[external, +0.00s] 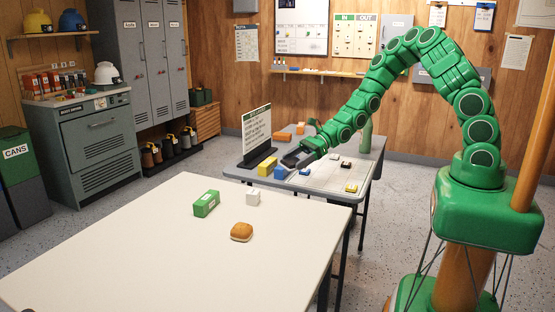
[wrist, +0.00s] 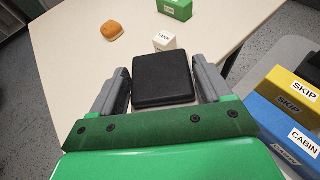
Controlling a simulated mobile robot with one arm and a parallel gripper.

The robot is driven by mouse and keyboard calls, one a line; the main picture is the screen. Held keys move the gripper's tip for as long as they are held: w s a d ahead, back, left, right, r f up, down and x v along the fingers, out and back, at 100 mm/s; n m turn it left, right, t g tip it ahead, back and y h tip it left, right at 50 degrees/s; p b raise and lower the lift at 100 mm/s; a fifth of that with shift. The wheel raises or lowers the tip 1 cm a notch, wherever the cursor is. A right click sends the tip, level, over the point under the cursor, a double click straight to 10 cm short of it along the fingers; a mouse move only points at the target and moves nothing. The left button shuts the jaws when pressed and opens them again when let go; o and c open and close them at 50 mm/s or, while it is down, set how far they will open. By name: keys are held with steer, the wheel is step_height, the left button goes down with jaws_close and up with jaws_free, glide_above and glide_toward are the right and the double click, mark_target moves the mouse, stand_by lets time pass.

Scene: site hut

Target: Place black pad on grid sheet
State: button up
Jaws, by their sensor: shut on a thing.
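The black pad (wrist: 162,80) is a dark, square, flat block held between the two grey fingers of my gripper (wrist: 160,84) in the wrist view. In the external view my gripper (external: 297,159) is above the far table, near its left part, with the dark pad at its tip. The grid sheet (external: 322,180) is a pale sheet on that table, to the right of and nearer than my gripper. It carries a few small blocks. Its grid lines are too small to make out, and the sheet cannot be seen in the wrist view.
A yellow block (external: 266,166) and a blue block (external: 281,172) stand beside my gripper. A sign board (external: 257,130) stands behind them. A green bottle (external: 366,137) is at the back. The near white table (external: 130,240) holds a green box (external: 206,203), white cube and bun.

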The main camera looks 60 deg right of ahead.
steer(key=s+d+m+t, duration=0.1)
steer(key=s+d, duration=0.1)
steer(key=d, duration=0.8)
steer(key=h, duration=0.1)
glide_above(326, 175)
step_height(326, 175, down, 2)
steer(key=shift+m+t, duration=0.4)
steer(key=shift+a+f, duration=0.15)
steer(key=shift+f, duration=4)
steer(key=shift+f, duration=0.1)
steer(key=o, duration=1)
